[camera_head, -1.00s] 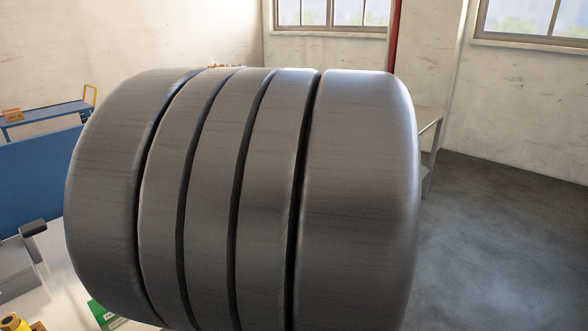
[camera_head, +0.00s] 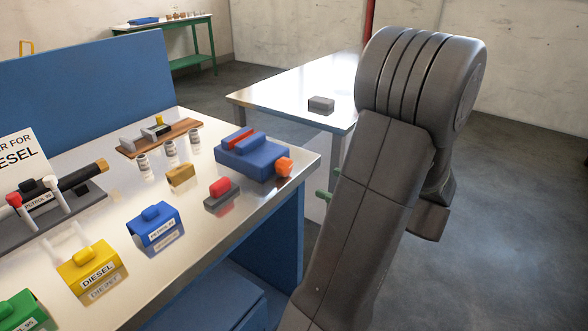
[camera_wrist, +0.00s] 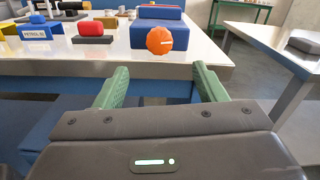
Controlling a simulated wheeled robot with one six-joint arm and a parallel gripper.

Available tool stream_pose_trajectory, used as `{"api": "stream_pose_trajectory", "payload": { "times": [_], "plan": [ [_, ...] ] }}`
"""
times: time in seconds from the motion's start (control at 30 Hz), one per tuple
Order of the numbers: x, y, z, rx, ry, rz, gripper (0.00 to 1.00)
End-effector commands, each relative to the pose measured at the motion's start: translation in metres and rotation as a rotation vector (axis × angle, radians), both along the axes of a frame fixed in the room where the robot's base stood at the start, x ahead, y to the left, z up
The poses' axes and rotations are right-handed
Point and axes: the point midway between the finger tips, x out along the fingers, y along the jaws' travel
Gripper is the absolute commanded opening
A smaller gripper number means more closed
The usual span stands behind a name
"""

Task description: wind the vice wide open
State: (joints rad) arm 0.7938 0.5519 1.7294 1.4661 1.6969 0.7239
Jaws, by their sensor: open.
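The blue vice (camera_head: 248,158) sits at the right end of the metal-topped bench, with a red piece (camera_head: 237,138) between its blue upper parts. Its round orange knob (camera_head: 284,168) faces the bench's right edge. In the wrist view the knob (camera_wrist: 159,40) is just above centre, with the vice body (camera_wrist: 152,14) behind it. My gripper (camera_wrist: 160,80) has green fingers spread wide and empty. The fingers point toward the knob, which lies beyond their tips and between them in the picture. In the head view, my arm hides most of the gripper; only bits of green show.
A red-and-grey block (camera_head: 221,194), a brass block (camera_head: 180,176) and labelled blue (camera_head: 156,230) and yellow (camera_head: 90,268) blocks stand on the bench (camera_head: 205,245). A second table (camera_head: 275,92) with a grey block (camera_head: 321,104) stands behind. Floor at right is clear.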

Motion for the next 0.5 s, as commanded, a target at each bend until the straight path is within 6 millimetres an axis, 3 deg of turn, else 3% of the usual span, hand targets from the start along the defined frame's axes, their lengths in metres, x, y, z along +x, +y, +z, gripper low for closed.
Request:
{"api": "stream_pose_trajectory", "payload": {
  "times": [0.5],
  "plan": [
    [0.053, 0.077, -0.001, -0.004, 0.001, 0.006, 0.64]
  ]
}}
